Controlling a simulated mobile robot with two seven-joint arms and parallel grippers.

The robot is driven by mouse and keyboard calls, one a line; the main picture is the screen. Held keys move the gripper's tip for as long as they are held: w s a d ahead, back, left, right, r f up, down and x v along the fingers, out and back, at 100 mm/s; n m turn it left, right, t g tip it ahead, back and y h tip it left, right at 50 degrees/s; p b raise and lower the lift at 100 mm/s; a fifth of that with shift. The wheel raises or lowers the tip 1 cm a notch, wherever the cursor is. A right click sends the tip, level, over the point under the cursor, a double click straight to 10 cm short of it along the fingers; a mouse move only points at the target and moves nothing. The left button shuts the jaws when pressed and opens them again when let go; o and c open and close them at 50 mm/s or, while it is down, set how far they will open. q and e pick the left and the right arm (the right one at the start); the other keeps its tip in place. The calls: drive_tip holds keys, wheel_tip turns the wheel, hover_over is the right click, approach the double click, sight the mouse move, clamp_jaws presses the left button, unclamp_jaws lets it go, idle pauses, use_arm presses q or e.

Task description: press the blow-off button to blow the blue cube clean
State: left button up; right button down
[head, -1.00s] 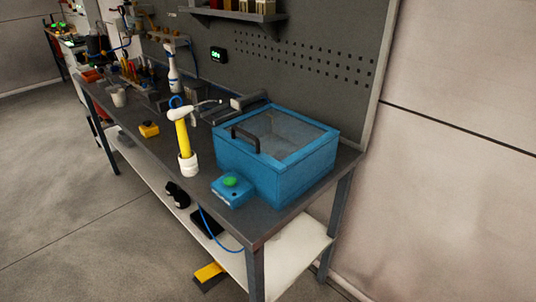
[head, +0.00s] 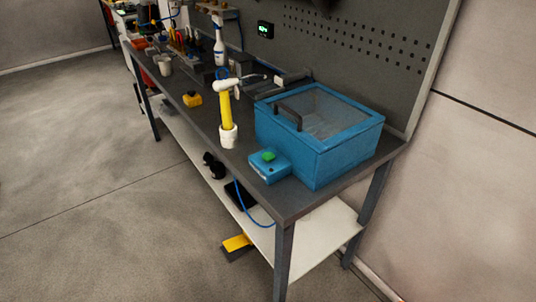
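A blue box (head: 318,158) with a clear window in its lid (head: 318,110) and a dark handle (head: 288,115) stands at the near right end of the workbench. The lid looks shut. A green button (head: 268,156) sits on a small blue housing (head: 270,170) at the box's front left. I cannot make out a blue cube; the inside of the box is dim behind the window. Neither of my grippers shows in the head view.
A yellow-handled tool with a white head (head: 226,106) stands in a white holder (head: 229,137) left of the box. The workbench (head: 307,201) has a lower shelf (head: 308,240). A yellow and dark pedal (head: 237,244) lies below. The floor (head: 90,190) in front is clear.

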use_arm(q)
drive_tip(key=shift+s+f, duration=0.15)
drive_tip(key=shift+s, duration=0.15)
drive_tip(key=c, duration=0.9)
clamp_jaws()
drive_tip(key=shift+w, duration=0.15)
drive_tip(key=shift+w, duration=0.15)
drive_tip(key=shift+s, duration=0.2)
